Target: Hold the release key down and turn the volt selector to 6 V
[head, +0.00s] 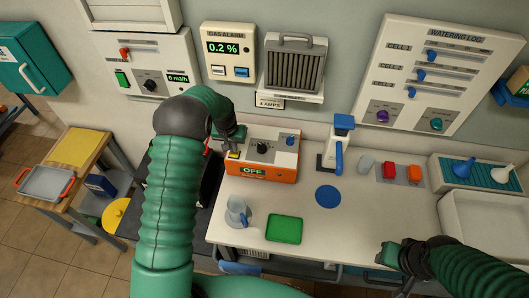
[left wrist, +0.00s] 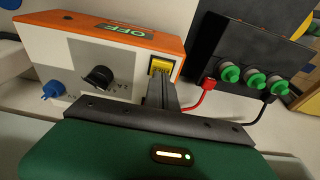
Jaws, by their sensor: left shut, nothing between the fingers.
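The charger (head: 262,167) is a cream and orange box on the bench, and its display reads OFF. It also shows in the left wrist view (left wrist: 150,42). On its top are a yellow key (left wrist: 160,66), a black pointer knob (left wrist: 99,78) with marks around it, and a blue knob (left wrist: 53,90). My left gripper (head: 235,143) is shut and empty, its fingertips at the yellow key; whether they press it I cannot tell. Its fingers (left wrist: 161,90) partly cover the key's near edge. My right gripper (head: 388,254) is away over the bench's front right; its jaw opening is unclear.
A black battery (left wrist: 235,60) with green caps and a red lead stands beside the charger. A blue-handled device (head: 334,148), a green mat (head: 284,229), a blue disc (head: 328,196) and a clear jug (head: 237,212) are on the bench.

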